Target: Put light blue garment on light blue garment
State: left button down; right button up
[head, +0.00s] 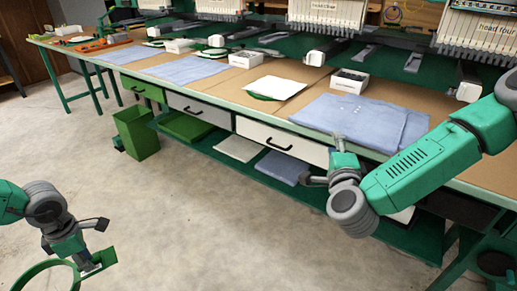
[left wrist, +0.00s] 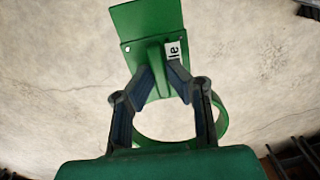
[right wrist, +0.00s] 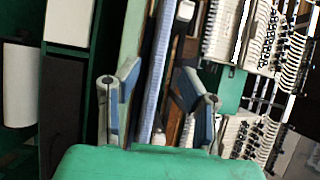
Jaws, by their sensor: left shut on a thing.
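A light blue garment (head: 360,120) lies flat on the right part of the long table. Another folded light blue garment (head: 283,167) rests on the low green shelf beneath it. More light blue garments lie further left on the tabletop, one in the middle (head: 185,69) and one at the far end (head: 108,52). My right gripper (head: 325,162) is open and empty, in front of the table edge near the shelf garment. My left gripper (left wrist: 165,72) is shut on a green hoop (left wrist: 223,118) with a flat plate and partly hidden label, held over the floor away from the table.
Embroidery machine heads (head: 325,14) line the table's back. White boxes (head: 349,82) and a white garment (head: 274,87) sit on the tabletop. Drawers (head: 282,141) hang under it. A green bin (head: 136,133) stands on the floor. The floor in front is clear.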

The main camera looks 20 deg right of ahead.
pick_arm(q)
jog(key=shift+d+r, duration=0.3)
pick_arm(e)
jog(key=v, duration=0.7)
pick_arm(q)
jog(key=shift+a+f, duration=0.1)
jog(key=shift+a, duration=0.1)
pick_arm(e)
jog(key=s+a+f+n+g+y, duration=0.3)
jog(key=s+a+f+n, duration=0.15)
jog(key=f, duration=0.25)
jog(key=s+a+f+n+g+y, duration=0.2)
jog(key=s+a+f+n+y, duration=0.15)
jog(key=f+n, duration=0.25)
jog(key=s+a+f+n+g+y, duration=0.3)
jog(key=s+f+n, duration=0.15)
jog(key=f, duration=0.25)
jog(key=s+d+f+n+g+h, duration=0.1)
jog(key=s+d+f+n+g, duration=0.2)
jog(key=s, duration=0.4)
jog(key=s+d+f+n+g+h, duration=0.2)
jog(key=s+d+f+n+g, duration=0.1)
jog(key=s, duration=0.5)
jog(key=d+n+g, duration=0.1)
jog(key=d+g, duration=0.1)
jog(key=d, duration=0.1)
jog(key=shift+f, duration=0.3)
